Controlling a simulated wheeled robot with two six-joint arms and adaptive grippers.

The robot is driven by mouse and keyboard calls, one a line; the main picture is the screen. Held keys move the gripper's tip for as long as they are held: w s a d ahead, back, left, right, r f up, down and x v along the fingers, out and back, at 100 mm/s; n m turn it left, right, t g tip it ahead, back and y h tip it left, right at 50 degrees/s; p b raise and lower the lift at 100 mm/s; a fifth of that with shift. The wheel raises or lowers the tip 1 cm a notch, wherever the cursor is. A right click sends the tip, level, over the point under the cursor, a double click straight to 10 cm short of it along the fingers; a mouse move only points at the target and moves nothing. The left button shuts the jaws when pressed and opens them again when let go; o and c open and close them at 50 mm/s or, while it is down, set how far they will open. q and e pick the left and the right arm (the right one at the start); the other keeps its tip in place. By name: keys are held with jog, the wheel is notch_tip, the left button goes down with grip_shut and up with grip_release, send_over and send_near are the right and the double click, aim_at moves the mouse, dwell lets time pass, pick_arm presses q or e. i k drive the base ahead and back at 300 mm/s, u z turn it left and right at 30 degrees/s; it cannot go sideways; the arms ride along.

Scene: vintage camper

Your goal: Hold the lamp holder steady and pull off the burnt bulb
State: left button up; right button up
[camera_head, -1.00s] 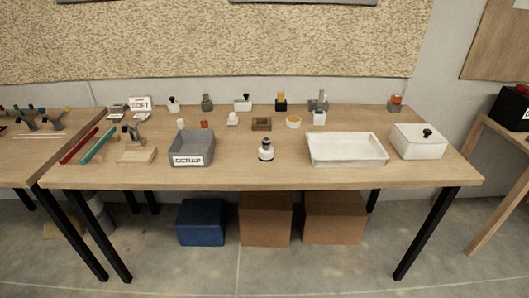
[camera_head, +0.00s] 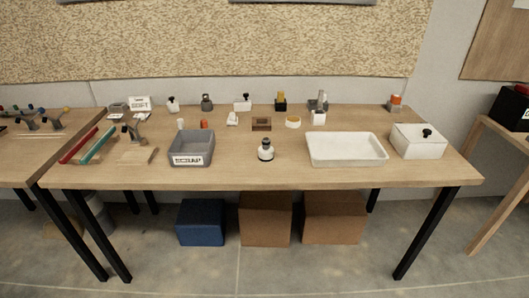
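A small white, round-topped piece with a dark band (camera_head: 265,150) stands upright near the front middle of the table; it looks like the lamp holder with its bulb, but it is too small to be sure. Neither of my grippers is in view, and nothing is touching the piece.
A white tray (camera_head: 346,149) and a white lidded box (camera_head: 419,141) stand at the right of the table (camera_head: 300,179). Several small items line the back. Red and green bars (camera_head: 97,144) lie at the left. The front strip is clear.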

aim_at(266, 141)
jog(key=z, duration=0.05)
jog(key=i, duration=1.1)
jog(key=u, duration=0.05)
jog(key=k, duration=0.5)
